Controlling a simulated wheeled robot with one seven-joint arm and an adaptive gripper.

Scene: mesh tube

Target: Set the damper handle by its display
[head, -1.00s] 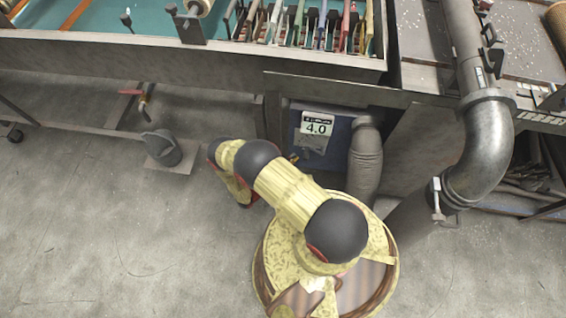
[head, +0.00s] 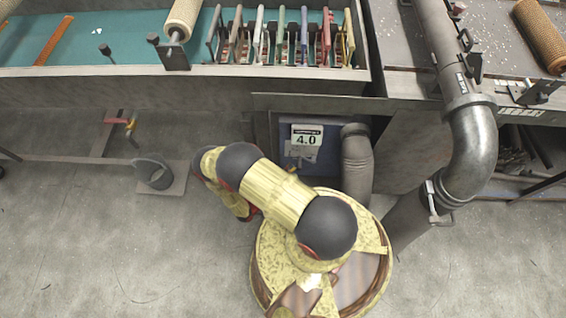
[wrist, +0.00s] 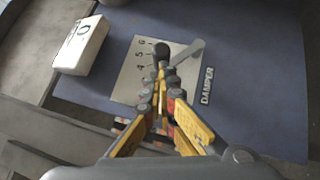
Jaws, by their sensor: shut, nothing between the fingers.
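The damper panel is a blue face with a pale scale plate (wrist: 128,84) and a "DAMPER" label (wrist: 207,86) in the wrist view. The damper handle has a dark round knob (wrist: 161,49); a light grey strip (wrist: 188,52) lies beside it, and I cannot tell whether it belongs to the handle. Small numbers run along the plate's left side. The white display (head: 307,136) reads 4.0 in the head view; it shows at an angle in the wrist view (wrist: 82,45). My gripper (wrist: 161,74) is shut and empty, its tips close to the knob; contact is unclear.
A round dark foot part (head: 153,172) lies left. The floor at left is open.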

